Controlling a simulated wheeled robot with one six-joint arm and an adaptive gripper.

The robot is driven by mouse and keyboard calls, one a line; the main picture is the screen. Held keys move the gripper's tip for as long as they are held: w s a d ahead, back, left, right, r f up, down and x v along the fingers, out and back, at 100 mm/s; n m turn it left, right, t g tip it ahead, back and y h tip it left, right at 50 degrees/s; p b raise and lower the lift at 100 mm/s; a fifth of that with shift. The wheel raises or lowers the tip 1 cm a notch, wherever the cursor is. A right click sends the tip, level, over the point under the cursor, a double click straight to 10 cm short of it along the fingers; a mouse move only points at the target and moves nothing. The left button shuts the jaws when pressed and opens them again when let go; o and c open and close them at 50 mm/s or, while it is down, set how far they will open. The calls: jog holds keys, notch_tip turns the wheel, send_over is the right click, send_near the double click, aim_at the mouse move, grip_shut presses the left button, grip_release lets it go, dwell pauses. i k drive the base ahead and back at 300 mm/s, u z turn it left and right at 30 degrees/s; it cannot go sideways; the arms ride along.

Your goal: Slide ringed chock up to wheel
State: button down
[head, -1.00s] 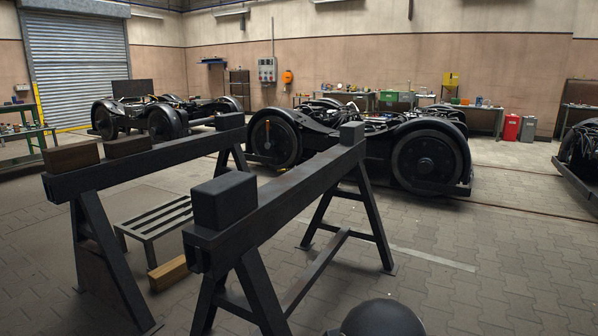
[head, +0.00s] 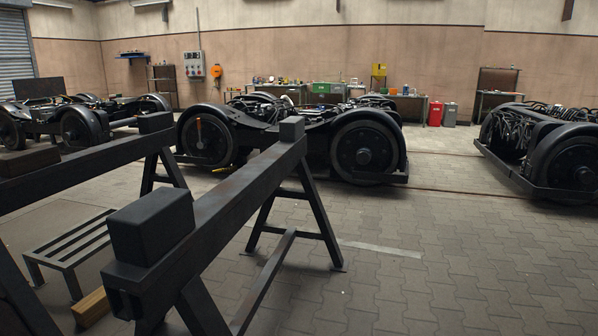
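No ringed chock can be made out clearly in the head view. A bogie in the middle has a left wheel (head: 206,140) with an orange mark on it and a right wheel (head: 364,151) facing me. A small yellowish spot lies on the floor near the left wheel, too small to identify. Another bogie at the right edge shows a dark wheel (head: 574,170). A third bogie at the far left also shows a wheel (head: 78,130). My gripper is not in view.
Two dark trestles stand close in front, one with its beam (head: 215,208) running toward the middle bogie. A slatted stool (head: 75,245) and a wooden block (head: 92,308) are at lower left. The paved floor (head: 450,260) at right is clear.

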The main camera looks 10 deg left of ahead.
aim_at(233, 169)
jog(key=z, duration=0.05)
jog(key=i, duration=6.55)
jog(key=u, duration=3)
jog(key=i, duration=2.9)
